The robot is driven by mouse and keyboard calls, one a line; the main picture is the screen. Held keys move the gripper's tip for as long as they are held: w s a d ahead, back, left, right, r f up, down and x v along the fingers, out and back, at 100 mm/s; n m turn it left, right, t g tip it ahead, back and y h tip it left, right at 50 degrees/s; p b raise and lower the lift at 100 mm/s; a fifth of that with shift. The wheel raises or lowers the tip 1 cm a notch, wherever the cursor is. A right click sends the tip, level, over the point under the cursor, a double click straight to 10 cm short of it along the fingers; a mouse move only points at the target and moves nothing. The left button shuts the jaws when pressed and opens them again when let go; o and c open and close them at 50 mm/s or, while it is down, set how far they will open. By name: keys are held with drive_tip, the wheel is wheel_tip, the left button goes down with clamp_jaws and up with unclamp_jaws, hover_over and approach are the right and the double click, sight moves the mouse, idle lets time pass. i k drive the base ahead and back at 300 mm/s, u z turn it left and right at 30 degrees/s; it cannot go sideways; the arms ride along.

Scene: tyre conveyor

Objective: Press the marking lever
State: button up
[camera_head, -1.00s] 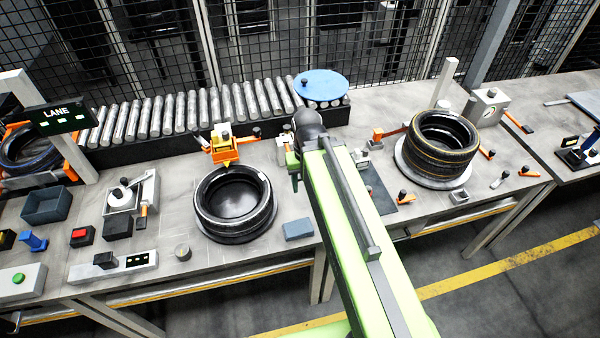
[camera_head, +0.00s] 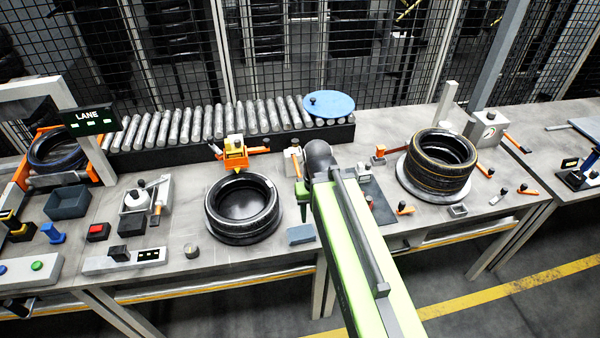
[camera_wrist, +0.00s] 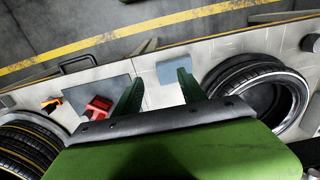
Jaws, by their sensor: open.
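An orange marking head (camera_head: 235,158) with a yellow tip stands behind a single black tyre (camera_head: 242,208) on the bench. Its orange lever (camera_head: 258,151), with a dark knob, sticks out to the right. My gripper (camera_head: 304,198) is to the right of the lever and the tyre, pointing down, with a gap between it and the lever. In the wrist view, my gripper (camera_wrist: 158,92) shows two green fingers spread apart with nothing between them. The tyre (camera_wrist: 258,92) shows at the right there. The marking lever is not recognisable in the wrist view.
A blue-grey block (camera_head: 301,234) lies beside the tyre. A stack of tyres (camera_head: 440,162) stands on a round plate to the right. A red-topped part (camera_wrist: 97,108) is near my fingers.

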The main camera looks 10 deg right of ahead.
sight(292, 152)
drive_tip(key=u, duration=4.6)
drive_tip(key=i, duration=0.1)
drive_tip(key=z, duration=2.4)
drive_tip(key=k, duration=0.75)
drive_tip(key=z, duration=1)
drive_tip(key=i, duration=1)
drive_tip(key=u, duration=0.15)
